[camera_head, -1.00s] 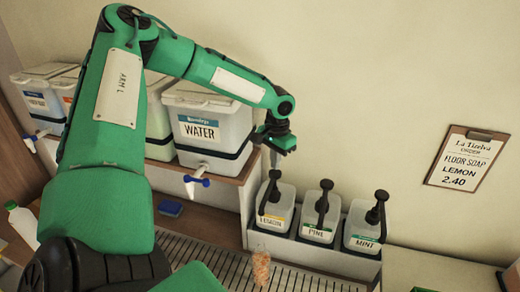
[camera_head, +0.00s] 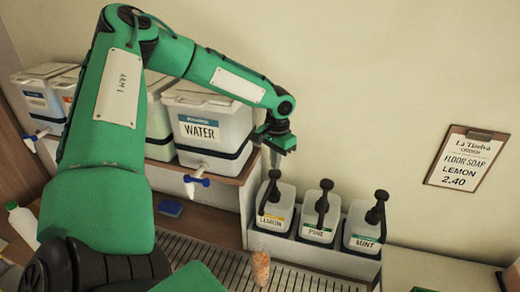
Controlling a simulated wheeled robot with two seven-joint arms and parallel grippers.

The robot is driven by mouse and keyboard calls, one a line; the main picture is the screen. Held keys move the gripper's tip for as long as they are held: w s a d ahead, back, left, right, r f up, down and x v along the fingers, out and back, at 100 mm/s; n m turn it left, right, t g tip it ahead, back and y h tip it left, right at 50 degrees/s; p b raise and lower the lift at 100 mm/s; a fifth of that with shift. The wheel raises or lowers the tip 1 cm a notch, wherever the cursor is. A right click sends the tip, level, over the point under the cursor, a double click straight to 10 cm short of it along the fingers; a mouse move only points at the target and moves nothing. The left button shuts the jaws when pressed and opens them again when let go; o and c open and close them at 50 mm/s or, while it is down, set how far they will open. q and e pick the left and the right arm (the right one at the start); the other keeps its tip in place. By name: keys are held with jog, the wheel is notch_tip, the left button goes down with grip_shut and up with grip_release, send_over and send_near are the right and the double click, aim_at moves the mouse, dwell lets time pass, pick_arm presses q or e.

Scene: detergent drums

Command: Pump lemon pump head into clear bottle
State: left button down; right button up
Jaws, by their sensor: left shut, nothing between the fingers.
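The lemon pump head (camera_head: 272,186) is black and stands on the white drum labelled LEMON (camera_head: 277,206), left of the other two drums. My left gripper (camera_head: 277,162) points down just above this pump head, with its fingers shut and empty. I cannot tell whether the fingertips touch the pump head. A clear bottle (camera_head: 261,268) with orange-pink contents stands on the slatted grate in front of the lemon drum, roughly below its spout. How full it is is hard to tell. My right gripper is out of view.
The PINE drum (camera_head: 319,218) and MINT drum (camera_head: 362,232) stand to the right with their own pumps. A WATER container (camera_head: 210,135) with a blue tap sits on the shelf at left. A blue sponge (camera_head: 170,208) lies below. An order board (camera_head: 467,160) reads floor soap, lemon, 2.40.

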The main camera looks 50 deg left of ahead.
aim_at(275, 172)
pick_arm(q)
jog(key=shift+f, duration=0.2)
jog(key=shift+f+b, duration=1.75)
jog(key=shift+f, duration=0.25)
jog(key=shift+f+b, duration=0.6)
jog(key=shift+f, duration=0.2)
jog(key=shift+r+p, duration=0.95)
jog(key=shift+r, duration=0.4)
jog(key=shift+r+p, duration=1)
jog(key=shift+r, duration=0.65)
jog(key=shift+f, duration=0.1)
